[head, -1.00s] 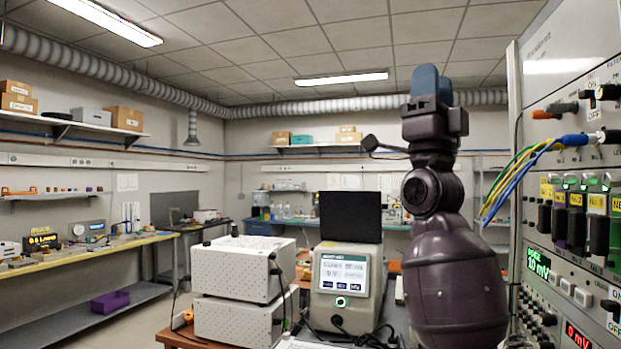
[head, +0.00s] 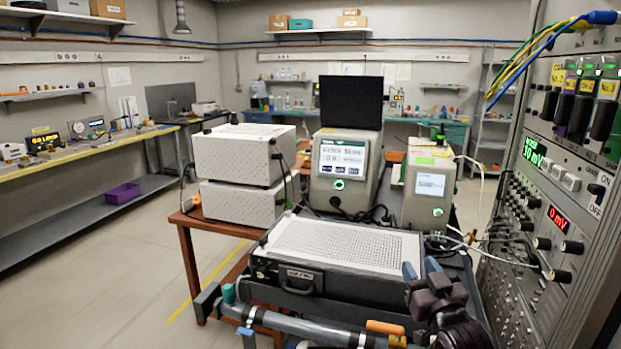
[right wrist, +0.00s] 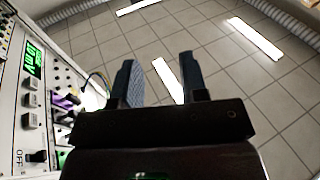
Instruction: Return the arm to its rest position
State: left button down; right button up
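My right gripper (head: 420,268) is at the lower right of the head view, with its two blue fingertips pointing up and standing apart. In the right wrist view the right gripper (right wrist: 160,82) is open, with nothing between the fingers. It points toward the ceiling. In the head view it appears in front of the right end of a black case with a perforated light top (head: 345,243). My left gripper does not show.
An instrument rack (head: 570,190) stands close on the right, with cables (head: 535,55) hanging from it. White boxes (head: 240,155), a screen instrument (head: 342,168) and a smaller instrument (head: 430,190) stand behind the case. A grey tube (head: 310,325) crosses the bottom. Open floor lies left.

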jog(key=s+d+f+g+h, duration=0.1)
jog(key=s+d+f+g, duration=0.2)
jog(key=s+f, duration=1.2)
jog(key=s+d+f+m+g+h, duration=0.1)
jog(key=s+f+g, duration=0.4)
jog(key=s+f, duration=1.1)
jog(key=shift+s+d+f+m+h, duration=0.15)
jog(key=shift+s+d+m+h, duration=0.25)
jog(key=shift+d, duration=0.7)
jog(key=shift+s, duration=0.1)
